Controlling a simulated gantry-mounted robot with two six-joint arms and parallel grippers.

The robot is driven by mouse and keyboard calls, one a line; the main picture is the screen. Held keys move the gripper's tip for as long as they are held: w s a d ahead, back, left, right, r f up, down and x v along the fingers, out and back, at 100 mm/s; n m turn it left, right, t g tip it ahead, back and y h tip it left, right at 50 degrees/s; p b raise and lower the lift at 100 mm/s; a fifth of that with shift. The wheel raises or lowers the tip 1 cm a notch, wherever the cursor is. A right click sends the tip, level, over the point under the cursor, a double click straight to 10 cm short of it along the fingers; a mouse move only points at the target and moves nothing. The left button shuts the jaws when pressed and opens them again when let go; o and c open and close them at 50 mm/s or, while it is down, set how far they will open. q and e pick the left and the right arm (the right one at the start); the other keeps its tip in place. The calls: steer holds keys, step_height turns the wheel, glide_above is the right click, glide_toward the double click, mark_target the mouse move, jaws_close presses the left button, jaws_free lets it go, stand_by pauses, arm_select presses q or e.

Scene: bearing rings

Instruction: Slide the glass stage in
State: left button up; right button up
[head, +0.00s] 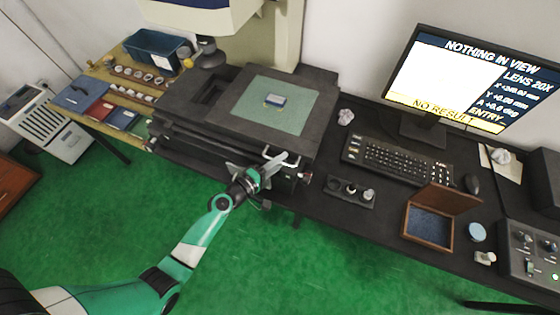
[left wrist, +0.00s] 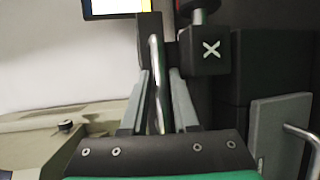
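The glass stage (head: 291,119) is a pale green plate set in a dark frame (head: 319,100) on the measuring machine. A small blue and white block (head: 275,100) lies on it. The lens head (head: 208,55) is up and to the left of the plate. My left gripper (head: 264,166) is at the front edge of the machine, below the plate. In the left wrist view its fingers (left wrist: 160,100) stand apart on either side of a thin metal bar (left wrist: 157,75). I cannot tell whether either finger touches the bar. My right gripper is not in view.
A monitor (head: 447,80) reads "NOTHING IN VIEW" and "NO RESULT". A keyboard (head: 397,159), an open wooden box (head: 430,229) and a black holder (head: 350,192) are on the desk at the right. A wooden bench (head: 103,74) with rings and a blue bin (head: 155,51) is at the left.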

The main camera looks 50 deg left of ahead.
arm_select(q)
jaws_close()
stand_by(1.4)
